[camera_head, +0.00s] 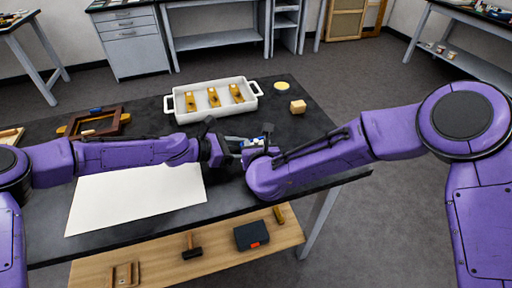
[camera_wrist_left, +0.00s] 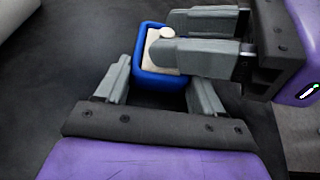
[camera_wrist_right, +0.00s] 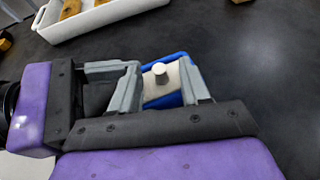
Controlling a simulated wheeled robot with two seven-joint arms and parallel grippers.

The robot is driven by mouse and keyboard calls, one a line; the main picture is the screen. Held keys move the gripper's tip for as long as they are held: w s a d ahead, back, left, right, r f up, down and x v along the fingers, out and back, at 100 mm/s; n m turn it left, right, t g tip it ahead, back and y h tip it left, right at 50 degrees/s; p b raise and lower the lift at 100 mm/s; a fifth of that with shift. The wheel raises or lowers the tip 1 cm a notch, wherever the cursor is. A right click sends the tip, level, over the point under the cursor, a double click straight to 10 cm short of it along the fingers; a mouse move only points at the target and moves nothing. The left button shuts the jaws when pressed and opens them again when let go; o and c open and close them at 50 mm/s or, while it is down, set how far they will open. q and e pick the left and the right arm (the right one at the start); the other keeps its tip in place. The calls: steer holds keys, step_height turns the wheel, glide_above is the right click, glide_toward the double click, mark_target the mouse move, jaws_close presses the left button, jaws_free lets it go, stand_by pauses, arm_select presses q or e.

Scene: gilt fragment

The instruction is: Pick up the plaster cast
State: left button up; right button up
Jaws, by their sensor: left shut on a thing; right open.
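A cream plaster cast with a round pale knob (camera_wrist_right: 160,70) sits in a blue mould (camera_wrist_right: 165,100). In the left wrist view the cast (camera_wrist_left: 156,55) shows inside the blue rim (camera_wrist_left: 150,78). My left gripper (camera_wrist_left: 160,90) has its grey fingers on both sides of the mould, shut on it. My right gripper (camera_wrist_right: 160,90) is open. Its fingers reach over the mould, one close beside the knob; I cannot tell if it touches. In the head view the mould (camera_head: 250,143) is small and mostly hidden between both grippers.
A white tray (camera_head: 174,117) with several yellow-brown pieces stands behind on the dark table (camera_head: 150,104). A wooden block (camera_head: 298,106) and a yellow disc (camera_head: 286,84) lie to its right. A white sheet (camera_head: 135,200) lies in front of my left arm. Wooden frames (camera_head: 95,122) are at left.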

jaws_close()
arm_select(q)
steer(key=o, duration=1.2)
steer(key=shift+c, duration=0.2)
steer(key=v, duration=1.1)
steer(key=shift+s+a+r, duration=0.15)
steer(key=shift+s+a, duration=0.05)
steer(key=shift+a, duration=0.2)
arm_select(e)
step_height(320, 180, up, 10)
